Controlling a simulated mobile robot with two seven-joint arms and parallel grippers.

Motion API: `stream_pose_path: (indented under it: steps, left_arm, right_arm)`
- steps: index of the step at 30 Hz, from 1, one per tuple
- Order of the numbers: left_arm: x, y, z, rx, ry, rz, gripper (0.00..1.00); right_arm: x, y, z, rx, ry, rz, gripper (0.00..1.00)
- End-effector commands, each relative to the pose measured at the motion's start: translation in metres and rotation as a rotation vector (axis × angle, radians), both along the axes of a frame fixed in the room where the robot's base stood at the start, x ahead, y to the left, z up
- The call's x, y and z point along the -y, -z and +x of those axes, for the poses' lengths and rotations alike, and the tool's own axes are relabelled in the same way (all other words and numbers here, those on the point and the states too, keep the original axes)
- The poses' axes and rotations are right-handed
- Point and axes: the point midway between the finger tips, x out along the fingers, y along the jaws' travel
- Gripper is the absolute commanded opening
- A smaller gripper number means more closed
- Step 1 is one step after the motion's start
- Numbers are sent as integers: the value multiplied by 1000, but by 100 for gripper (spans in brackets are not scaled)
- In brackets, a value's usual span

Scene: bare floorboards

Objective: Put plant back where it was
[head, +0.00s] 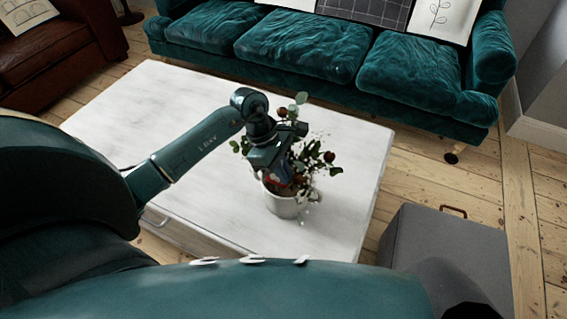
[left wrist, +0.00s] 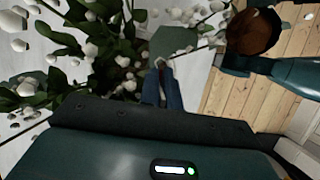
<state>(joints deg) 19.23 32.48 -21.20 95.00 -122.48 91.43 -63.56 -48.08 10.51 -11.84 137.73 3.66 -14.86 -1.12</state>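The plant (head: 326,157) has green leaves, dark red round blooms and a pale pot (head: 283,204). It stands upright on the white coffee table (head: 130,110), near the table's right front part. My left gripper (head: 284,178) reaches down among the leaves just above the pot rim, partly hidden by foliage. In the left wrist view, leaves and white buds (left wrist: 90,45) fill the upper left. The blue fingers of my left gripper (left wrist: 163,75) are close together there; whether the pot rim or a stem is between them is unclear. My right gripper does not show.
A teal sofa (head: 300,50) stands behind the table, and a brown leather armchair (head: 60,45) at the far left. A grey box (head: 445,245) with a handle stands on the floorboards right of the table. The table's left part is clear.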

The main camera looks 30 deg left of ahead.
Motion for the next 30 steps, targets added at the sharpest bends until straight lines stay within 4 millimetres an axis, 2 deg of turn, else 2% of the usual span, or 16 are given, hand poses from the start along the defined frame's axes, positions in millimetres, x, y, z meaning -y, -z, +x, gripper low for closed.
stream_pose_path:
  steps: [12,13,20,30]
  left_arm:
    - [0,2,3,11,0,-2,0]
    - [0,4,1,2,0,0,6]
    - [0,4,0,1,0,0,25]
    - [0,-2,0,1,0,-2,26]
  right_arm:
    - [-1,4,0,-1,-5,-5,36]
    - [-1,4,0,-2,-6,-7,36]
    - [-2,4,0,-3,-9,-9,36]
    - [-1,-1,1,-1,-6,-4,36]
